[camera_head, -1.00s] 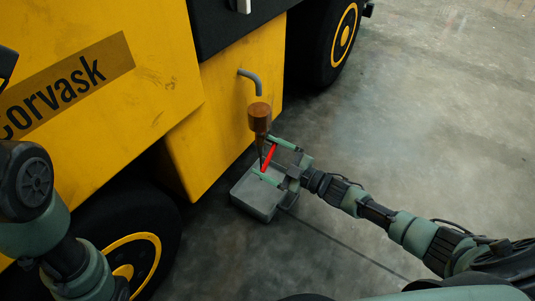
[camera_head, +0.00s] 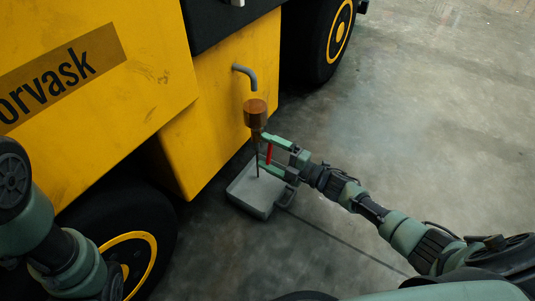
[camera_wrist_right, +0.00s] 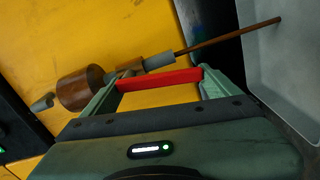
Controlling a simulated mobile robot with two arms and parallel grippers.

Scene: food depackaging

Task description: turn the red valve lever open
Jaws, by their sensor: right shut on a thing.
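The red valve lever (camera_head: 269,153) sits beside the lower part of a brown valve body (camera_head: 256,113) under a grey bent pipe (camera_head: 246,74). My right gripper (camera_head: 263,151) is shut on the lever, one finger at each end. In the right wrist view the red lever (camera_wrist_right: 160,79) spans between the two green fingers, with the brown body (camera_wrist_right: 84,88) at left. A thin brown line (camera_wrist_right: 228,34), looking like a stream, runs from the grey nozzle (camera_wrist_right: 158,61) to the tray. My left arm shows at the left edge; its gripper is out of view.
A grey tray (camera_head: 236,193) stands on the floor below the valve. The yellow vehicle (camera_head: 225,125) and its black wheels (camera_head: 105,215) fill the left and back. The concrete floor (camera_head: 430,130) to the right is clear.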

